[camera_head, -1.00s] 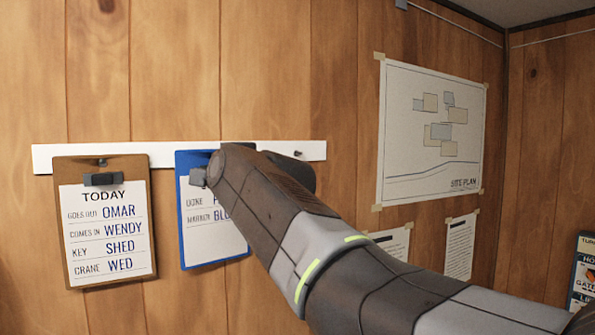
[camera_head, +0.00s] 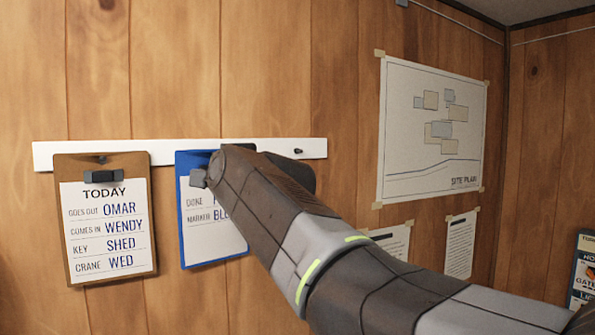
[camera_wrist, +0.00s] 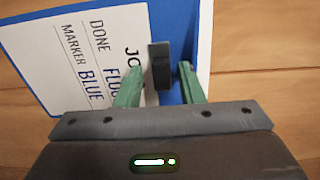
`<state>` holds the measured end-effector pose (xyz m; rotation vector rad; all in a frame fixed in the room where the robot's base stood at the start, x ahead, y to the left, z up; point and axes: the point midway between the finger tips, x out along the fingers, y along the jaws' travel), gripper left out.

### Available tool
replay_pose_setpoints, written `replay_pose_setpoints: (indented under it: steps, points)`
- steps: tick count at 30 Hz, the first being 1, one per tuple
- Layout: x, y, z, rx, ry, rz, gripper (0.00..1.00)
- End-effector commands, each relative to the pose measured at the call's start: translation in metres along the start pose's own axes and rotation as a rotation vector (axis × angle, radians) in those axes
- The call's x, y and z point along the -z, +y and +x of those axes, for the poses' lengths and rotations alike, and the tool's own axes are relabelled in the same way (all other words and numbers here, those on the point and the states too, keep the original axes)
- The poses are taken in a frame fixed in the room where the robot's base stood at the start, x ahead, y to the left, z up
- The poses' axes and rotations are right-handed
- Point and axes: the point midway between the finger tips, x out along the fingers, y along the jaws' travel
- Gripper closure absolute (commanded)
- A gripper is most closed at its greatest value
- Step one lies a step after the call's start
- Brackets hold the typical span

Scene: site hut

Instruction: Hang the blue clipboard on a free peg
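The blue clipboard (camera_head: 184,225) is upright against the wall at the white rail, just right of a brown clipboard. My arm hides its upper right part, so I cannot see whether a peg goes through it. In the wrist view the blue clipboard (camera_wrist: 183,18) has a white sheet and a dark clip (camera_wrist: 160,66). My gripper (camera_wrist: 161,75) has its two green fingers on either side of the clip, with a small gap showing, so it looks open. A bare peg (camera_head: 298,151) shows on the rail (camera_head: 315,149) to the right of my arm.
The brown clipboard (camera_head: 72,271) with the TODAY sheet hangs at the rail's left end. A site plan (camera_head: 430,135) and small paper sheets (camera_head: 460,246) are on the wall to the right. A dark-edged board (camera_head: 582,270) is at the far right.

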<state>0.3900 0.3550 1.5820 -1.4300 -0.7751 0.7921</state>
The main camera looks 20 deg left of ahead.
Motion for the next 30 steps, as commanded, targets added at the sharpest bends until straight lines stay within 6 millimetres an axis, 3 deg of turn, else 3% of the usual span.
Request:
replay_pose_setpoints:
  steps: [7, 11, 24, 30]
  points:
    - [0.000, -0.006, -0.003, 0.014, 0.002, -0.002, 0.59]
    - [0.001, -0.006, -0.014, 0.015, 0.002, -0.002, 0.59]
    - [0.001, 0.000, -0.099, 0.009, 0.003, -0.001, 0.59]
    - [0.001, 0.000, -0.128, 0.005, 0.002, -0.001, 0.59]
